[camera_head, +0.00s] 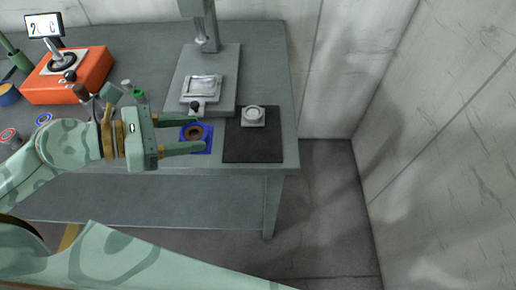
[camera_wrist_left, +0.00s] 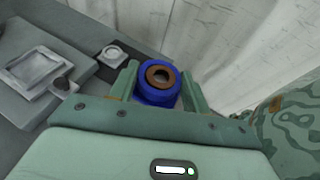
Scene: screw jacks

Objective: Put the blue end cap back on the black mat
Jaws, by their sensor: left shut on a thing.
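The blue end cap (camera_head: 195,132) has a square blue flange and a brown ring around its centre hole. My left gripper (camera_head: 203,137) is shut on it, one finger on each side. In the left wrist view the cap (camera_wrist_left: 157,94) sits between the fingers (camera_wrist_left: 160,78), with its ring facing the camera. The black mat (camera_head: 252,145) lies at the right end of the grey table. In the head view the cap shows just left of the mat's left edge; its height above the table is hard to tell. My right gripper is out of view.
A silver square part with a round boss (camera_head: 253,115) stands on the mat's far part. A grey press base (camera_head: 228,92) with a metal plate stands behind. An orange box with a gauge (camera_head: 70,85) stands at left. The mat's near part is clear.

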